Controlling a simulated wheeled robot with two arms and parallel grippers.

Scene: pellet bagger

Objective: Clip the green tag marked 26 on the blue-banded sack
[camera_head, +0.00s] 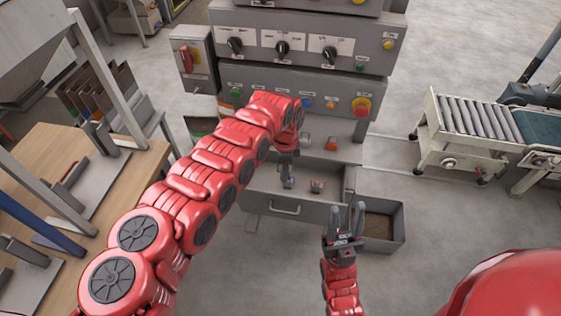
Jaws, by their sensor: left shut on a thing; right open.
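I cannot make out a green tag marked 26 or a blue-banded sack in the head view. My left arm reaches across to the grey control cabinet. My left gripper (287,180) points down over the open drawer (270,207) at the cabinet's front. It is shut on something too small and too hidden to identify. My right gripper (347,222) is open and empty, fingers pointing away from me, right of the drawer and by a grey bin (397,228).
The cabinet panel (285,88) has knobs, coloured buttons and a red stop button (361,107). An orange item (331,144) sits on its ledge. A wooden table (130,165) with metal fixtures stands left. A roller conveyor (475,115) stands right. Floor between cabinet and conveyor is clear.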

